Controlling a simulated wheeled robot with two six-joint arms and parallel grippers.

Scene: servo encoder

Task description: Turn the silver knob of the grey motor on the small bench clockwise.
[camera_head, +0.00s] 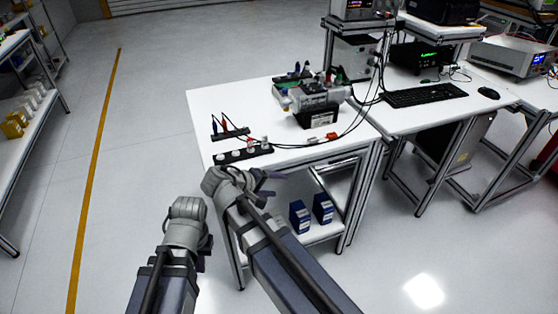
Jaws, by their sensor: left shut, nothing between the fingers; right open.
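The grey motor (318,97) sits on a black block on the white top of the small bench (225,97). Its silver knob is too small to pick out clearly. My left gripper (205,256) is shut and empty, low in front of the bench's left front corner and well away from the motor. My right gripper (270,183) is open and empty, by the front edge of the bench top, to the left of and nearer than the motor. The fingers of both show only small and dark.
A black strip with white knobs (243,154) and a rack of small tools (230,134) lie at the bench's front left. Cables cross the top to the right. Blue boxes (300,216) stand on the lower shelf. A desk with a keyboard (424,94) adjoins at right. Floor at left is clear.

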